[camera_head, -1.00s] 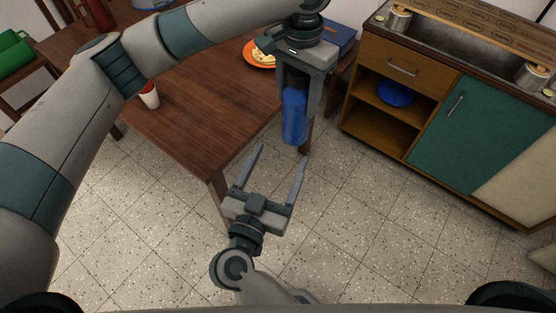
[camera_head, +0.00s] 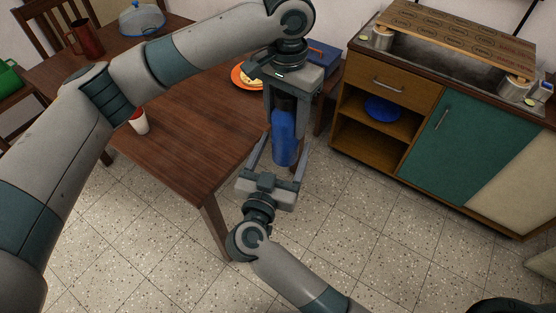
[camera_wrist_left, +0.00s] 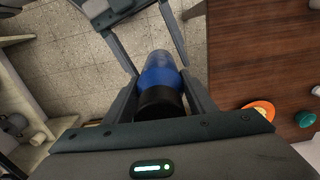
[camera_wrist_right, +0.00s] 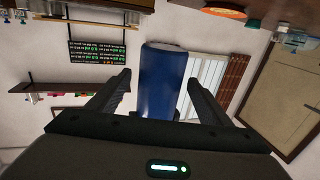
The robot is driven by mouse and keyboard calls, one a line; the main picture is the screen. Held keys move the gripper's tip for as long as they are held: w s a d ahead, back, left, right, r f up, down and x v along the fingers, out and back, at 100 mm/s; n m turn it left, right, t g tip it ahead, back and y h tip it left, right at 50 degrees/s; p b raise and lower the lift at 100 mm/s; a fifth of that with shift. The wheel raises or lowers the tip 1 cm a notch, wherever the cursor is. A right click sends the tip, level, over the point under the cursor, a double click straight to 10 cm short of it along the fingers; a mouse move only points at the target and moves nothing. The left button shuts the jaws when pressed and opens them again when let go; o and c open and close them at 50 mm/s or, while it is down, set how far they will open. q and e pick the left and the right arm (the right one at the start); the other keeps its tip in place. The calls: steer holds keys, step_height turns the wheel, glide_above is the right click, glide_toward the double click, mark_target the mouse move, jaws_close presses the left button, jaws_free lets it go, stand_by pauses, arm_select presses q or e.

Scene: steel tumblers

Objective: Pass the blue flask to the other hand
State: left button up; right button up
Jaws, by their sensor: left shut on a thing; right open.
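The blue flask (camera_head: 284,140) has a black top and hangs upright in the air beside the table corner. My left gripper (camera_head: 284,112) points down and is shut on its upper part; the left wrist view also shows the flask (camera_wrist_left: 158,75) between the fingers. My right gripper (camera_head: 278,152) is open below, its fingers pointing up on either side of the flask's lower end. In the right wrist view the flask (camera_wrist_right: 163,85) stands between and beyond the open fingers (camera_wrist_right: 160,95). I cannot tell whether the right fingers touch it.
The wooden table (camera_head: 190,140) is left of the grippers, with a red-and-white cup (camera_head: 139,122), an orange plate (camera_head: 243,78) and a red mug (camera_head: 86,40). A cabinet (camera_head: 437,120) with steel tumblers (camera_head: 514,88) stands at right. The floor between is clear.

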steer(key=shift+x, duration=0.8)
steer(key=c, duration=1.3)
arm_select(q)
steer(key=o, duration=1.5)
arm_select(e)
steer(key=shift+r, duration=0.1)
steer(key=shift+c, duration=1)
arm_select(q)
steer(key=shift+r, duration=0.1)
step_height(320, 180, up, 12)
steer(key=shift+f, duration=0.1)
